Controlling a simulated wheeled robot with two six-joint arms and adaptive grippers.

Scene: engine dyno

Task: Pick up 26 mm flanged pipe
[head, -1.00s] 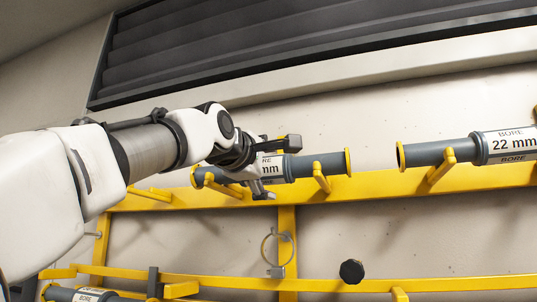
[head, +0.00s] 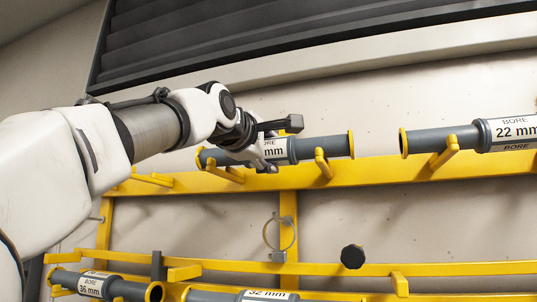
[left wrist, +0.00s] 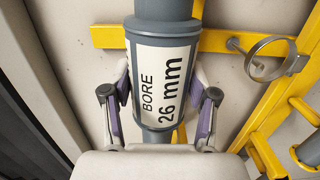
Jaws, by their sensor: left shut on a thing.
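The 26 mm flanged pipe (head: 323,147) is grey with yellow end flanges and a white label. It lies level at the upper yellow rail, over two pegs; I cannot tell whether it still touches them. My left gripper (head: 270,147) is shut on its thick labelled middle. In the left wrist view, the label (left wrist: 163,85) reads "BORE 26 mm", and the fingers of my left gripper (left wrist: 160,112) stand on both sides of the pipe. My right gripper is not in view.
A 22 mm pipe (head: 465,138) rests on the same yellow rack (head: 380,177) to the right. A 36 mm pipe (head: 125,288) and a 32 mm pipe (head: 235,296) lie on the lower rail. A metal ring (head: 280,233) hangs between the rails. A dark louvre (head: 300,35) is above.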

